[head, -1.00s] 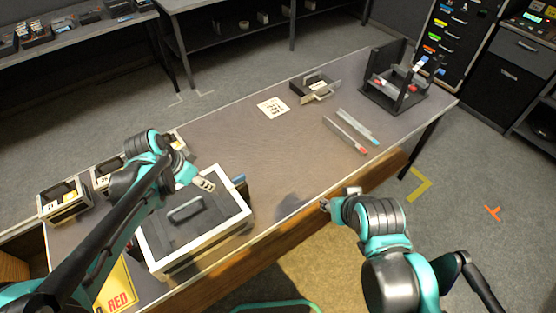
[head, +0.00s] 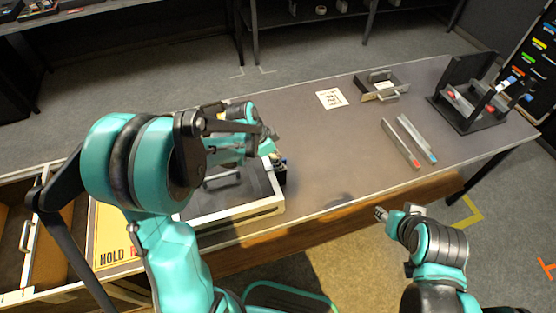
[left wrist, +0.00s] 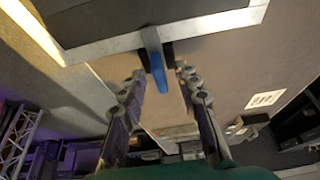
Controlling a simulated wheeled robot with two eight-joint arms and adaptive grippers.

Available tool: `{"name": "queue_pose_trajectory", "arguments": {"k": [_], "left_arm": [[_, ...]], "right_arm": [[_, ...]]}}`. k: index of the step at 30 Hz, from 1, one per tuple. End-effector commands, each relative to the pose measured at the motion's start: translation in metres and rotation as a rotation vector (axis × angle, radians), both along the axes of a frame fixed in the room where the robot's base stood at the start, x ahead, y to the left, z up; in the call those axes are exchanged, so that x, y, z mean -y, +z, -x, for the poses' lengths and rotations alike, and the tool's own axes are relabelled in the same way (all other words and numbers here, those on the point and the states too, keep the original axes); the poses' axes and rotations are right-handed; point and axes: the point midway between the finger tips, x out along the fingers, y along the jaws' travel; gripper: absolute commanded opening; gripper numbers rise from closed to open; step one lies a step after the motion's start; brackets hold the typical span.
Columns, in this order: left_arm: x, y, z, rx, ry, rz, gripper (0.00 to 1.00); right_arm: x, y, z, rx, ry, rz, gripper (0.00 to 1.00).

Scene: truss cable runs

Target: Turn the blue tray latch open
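The blue latch (left wrist: 158,72) stands out from the pale rim of the dark-lidded case in the left wrist view. The case's pale rim (head: 250,212) shows at the left of the bench in the head view, partly behind my left arm. My left gripper (left wrist: 163,88) is open, with one finger on each side of the latch. I see gaps between the latch and both fingers. The left gripper (head: 273,150) is over the case's right side in the head view. My right gripper (head: 381,214) is off the bench's front edge, too small to read.
Two bars (head: 408,140), a white card (head: 331,98), a small dark tray (head: 381,86) and a black rack (head: 468,108) are on the bench's right half. The bench middle is clear. A yellow sign (head: 115,240) lies left of the case.

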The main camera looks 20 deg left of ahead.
Motion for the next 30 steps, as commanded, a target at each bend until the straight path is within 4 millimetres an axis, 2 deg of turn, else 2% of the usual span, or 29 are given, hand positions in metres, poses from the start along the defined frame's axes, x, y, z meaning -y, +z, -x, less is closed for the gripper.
{"name": "queue_pose_trajectory", "arguments": {"k": [5, 9, 21, 30], "left_arm": [[0.0, 0.0005, -0.0002, 0.0, 0.0, 0.0, 0.32], [-0.0001, 0.0005, -0.0002, 0.0, 0.0, 0.0, 0.0], [0.0, 0.0007, 0.0, 0.001, 0.025, -0.001, 0.0], [0.0011, 0.0009, 0.0012, 0.001, 0.191, 0.0, 0.0]], "right_arm": [[0.0, 0.0006, -0.0001, 0.0, 0.0, 0.0, 0.4], [0.0, 0.0006, -0.0001, 0.0, 0.0, 0.0, 0.4], [0.0, 0.0005, 0.0, 0.0, 0.0, 0.0, 0.4], [0.0, 0.0008, -0.0001, 0.0, 0.0, 0.0, 0.4]]}}
